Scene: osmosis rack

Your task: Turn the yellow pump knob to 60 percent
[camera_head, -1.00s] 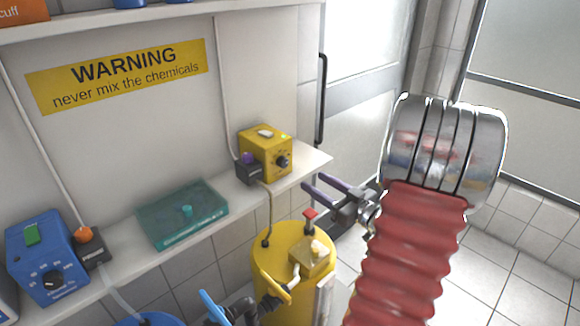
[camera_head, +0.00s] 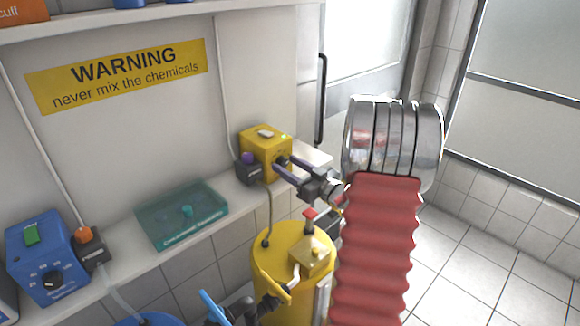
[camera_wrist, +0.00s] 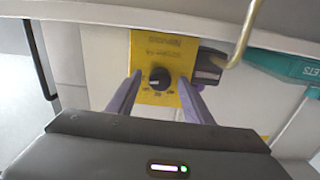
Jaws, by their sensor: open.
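The yellow pump (camera_head: 262,150) is a yellow box on the right end of the shelf. Its black knob (camera_wrist: 159,78) shows in the wrist view on the yellow face, with small markings around it. My gripper (camera_head: 283,167) is open, its two purple fingers pointing at the pump's front. In the wrist view my gripper (camera_wrist: 158,90) has one finger on each side of the knob, apart from it as far as I can tell. In the head view the fingers hide most of the knob.
A black plug with a purple button (camera_head: 249,168) sits beside the pump. A teal case (camera_head: 182,214) and a blue pump (camera_head: 45,258) are further left on the shelf. A yellow barrel (camera_head: 275,262) with a red valve stands below.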

